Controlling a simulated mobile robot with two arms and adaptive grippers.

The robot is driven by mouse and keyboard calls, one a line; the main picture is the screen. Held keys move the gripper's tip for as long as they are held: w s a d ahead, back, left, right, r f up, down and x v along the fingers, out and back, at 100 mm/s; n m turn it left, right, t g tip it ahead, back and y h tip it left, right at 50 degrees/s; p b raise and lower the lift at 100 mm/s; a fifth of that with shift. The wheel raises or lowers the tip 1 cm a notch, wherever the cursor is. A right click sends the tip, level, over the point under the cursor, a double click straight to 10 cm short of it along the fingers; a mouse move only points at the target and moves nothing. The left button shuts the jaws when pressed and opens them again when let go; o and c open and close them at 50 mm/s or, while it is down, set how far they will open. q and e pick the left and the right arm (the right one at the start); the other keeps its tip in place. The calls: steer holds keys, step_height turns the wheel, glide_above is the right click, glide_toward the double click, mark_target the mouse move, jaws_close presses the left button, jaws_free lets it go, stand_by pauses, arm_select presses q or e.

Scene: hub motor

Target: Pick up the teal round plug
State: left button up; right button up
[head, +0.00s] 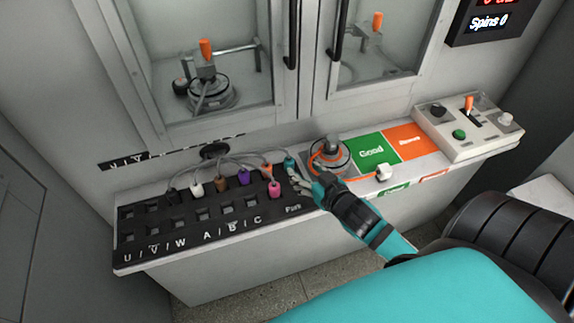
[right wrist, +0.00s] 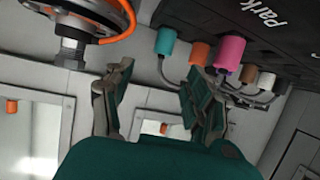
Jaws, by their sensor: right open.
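The teal round plug (head: 289,162) stands at the back right end of the row of plugs on the black panel, with a grey cable. In the right wrist view the teal plug (right wrist: 166,41) shows beyond the fingers, apart from them and between their directions. My right gripper (head: 302,180) is just in front of the teal plug, over the panel's right end. In the right wrist view my right gripper (right wrist: 157,82) has its fingers spread and nothing between them. My left gripper is not in view.
A pink plug (head: 274,188) and an orange plug (right wrist: 199,53) are close beside the teal one. Purple (head: 244,177), brown (head: 221,185) and white (head: 196,188) plugs stand further left. A hub motor (head: 330,155) with an orange cable sits right of the gripper. Glass-doored cabinets rise behind.

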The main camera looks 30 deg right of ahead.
mark_target(290, 162)
steer(key=x, duration=0.4)
steer(key=shift+w+a, duration=0.1)
steer(key=shift+w, duration=0.1)
steer(key=shift+w+f, duration=0.25)
steer(key=shift+w, duration=0.1)
steer(key=x, duration=0.4)
steer(key=shift+w+a+f, duration=0.1)
steer(key=shift+w+f, duration=0.2)
steer(key=shift+f, duration=0.1)
steer(key=shift+c, duration=0.8)
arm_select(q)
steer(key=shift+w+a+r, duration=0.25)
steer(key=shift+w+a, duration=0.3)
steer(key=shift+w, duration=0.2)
arm_select(e)
steer(key=shift+r, duration=0.1)
jaws_close()
